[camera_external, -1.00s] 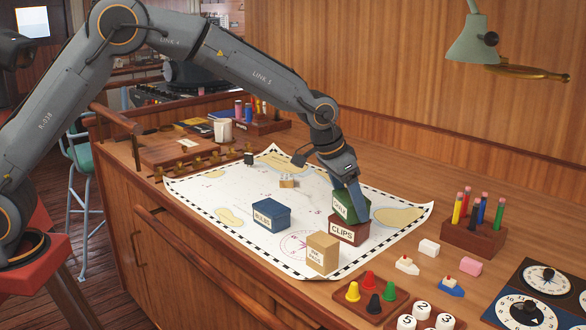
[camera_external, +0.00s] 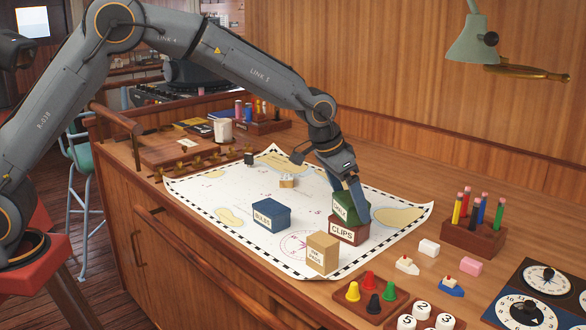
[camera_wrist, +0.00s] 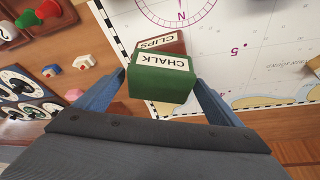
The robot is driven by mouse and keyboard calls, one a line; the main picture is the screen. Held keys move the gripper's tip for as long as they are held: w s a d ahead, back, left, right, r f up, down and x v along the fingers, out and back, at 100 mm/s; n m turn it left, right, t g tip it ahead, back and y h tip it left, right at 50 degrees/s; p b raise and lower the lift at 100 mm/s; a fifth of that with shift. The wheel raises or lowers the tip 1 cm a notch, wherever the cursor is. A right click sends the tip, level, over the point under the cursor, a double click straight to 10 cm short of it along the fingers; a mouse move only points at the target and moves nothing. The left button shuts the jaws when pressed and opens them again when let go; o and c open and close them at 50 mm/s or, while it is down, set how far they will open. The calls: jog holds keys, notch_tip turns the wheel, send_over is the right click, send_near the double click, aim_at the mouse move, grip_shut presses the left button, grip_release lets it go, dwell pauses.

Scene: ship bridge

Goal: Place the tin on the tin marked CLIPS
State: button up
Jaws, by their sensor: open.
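A dark red tin marked CLIPS (camera_external: 348,234) stands on the chart. A green tin marked CHALK (camera_external: 343,207) rests on top of it, turned a little relative to it. In the wrist view the green tin (camera_wrist: 162,78) sits between my two fingers, and the red tin (camera_wrist: 162,43) shows behind it. My gripper (camera_wrist: 163,92) is open, with its blue fingers at either side of the green tin. In the external view my gripper (camera_external: 355,205) comes down over the green tin and hides part of it.
A blue tin marked BULBS (camera_external: 271,215) and a tan box (camera_external: 322,254) stand nearby on the chart (camera_external: 240,235). A pencil block (camera_external: 474,237), erasers, toy boats and a tray of coloured pawns (camera_external: 370,296) lie to the right. The chart's left part is mostly clear.

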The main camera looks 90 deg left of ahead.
jog(key=b+v, duration=0.2)
jog(key=v, duration=0.9)
jog(key=s+d+f+m+g+h, duration=0.1)
jog(key=s+d+f, duration=0.55)
jog(key=d, duration=0.25)
jog(key=s+d+f+m, duration=0.2)
jog(key=s+d+f, duration=0.3)
jog(key=s+d, duration=0.35)
jog(key=s+d+f+g, duration=0.1)
jog(key=s+d+f, duration=0.3)
jog(key=s, duration=0.4)
jog(key=s+d+f+m+g, duration=0.1)
jog(key=s+d+f, duration=0.3)
jog(key=s, duration=0.5)
jog(key=shift+d+m+h, duration=0.3)
jog(key=shift+h, duration=0.1)
